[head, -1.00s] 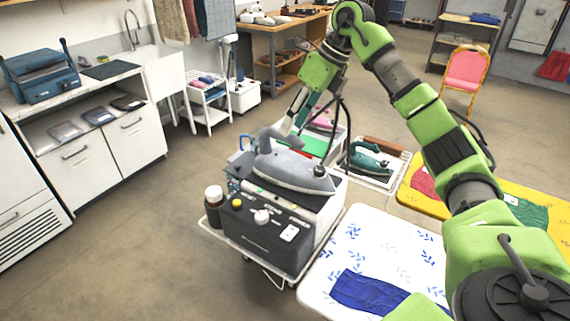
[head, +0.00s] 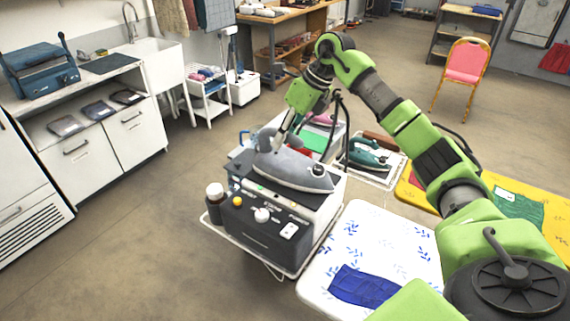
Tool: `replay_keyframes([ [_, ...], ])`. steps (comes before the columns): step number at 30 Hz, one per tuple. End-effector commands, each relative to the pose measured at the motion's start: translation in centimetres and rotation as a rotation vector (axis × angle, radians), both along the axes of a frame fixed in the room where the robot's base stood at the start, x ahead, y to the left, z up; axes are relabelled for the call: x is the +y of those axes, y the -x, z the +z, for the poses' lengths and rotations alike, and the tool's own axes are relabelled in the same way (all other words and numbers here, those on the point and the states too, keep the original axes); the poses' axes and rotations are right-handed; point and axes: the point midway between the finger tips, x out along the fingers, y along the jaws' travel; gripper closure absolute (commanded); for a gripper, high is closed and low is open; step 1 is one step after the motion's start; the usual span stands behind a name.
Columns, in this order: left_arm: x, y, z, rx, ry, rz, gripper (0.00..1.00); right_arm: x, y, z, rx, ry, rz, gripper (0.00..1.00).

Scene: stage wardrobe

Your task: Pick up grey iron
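The grey iron (head: 298,172) rests on top of a dark grey and white steam station (head: 262,235), its tip toward the right. My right gripper (head: 283,138) is above the iron, its fingers pointing down by the handle. The fingers are small and partly hidden, so I cannot tell whether they touch the handle or how far apart they are. My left gripper is not in view.
A teal iron (head: 368,155) sits on a wire-edged rest to the right. A white patterned ironing board (head: 395,245) with a blue cloth (head: 362,288) is in front right. The floor at left is clear.

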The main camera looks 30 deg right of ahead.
Motion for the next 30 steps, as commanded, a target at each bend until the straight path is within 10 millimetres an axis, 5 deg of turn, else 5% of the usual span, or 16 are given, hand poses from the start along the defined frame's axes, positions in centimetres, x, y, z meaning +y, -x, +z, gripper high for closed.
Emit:
replay_keyframes([
  [16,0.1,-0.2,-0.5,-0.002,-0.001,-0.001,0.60,0.1,-0.1,0.9,-0.008,-0.003,0.001,1.00],
  [30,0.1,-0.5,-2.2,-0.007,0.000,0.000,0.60,0.7,0.4,4.3,-0.010,-0.003,0.003,1.00],
])
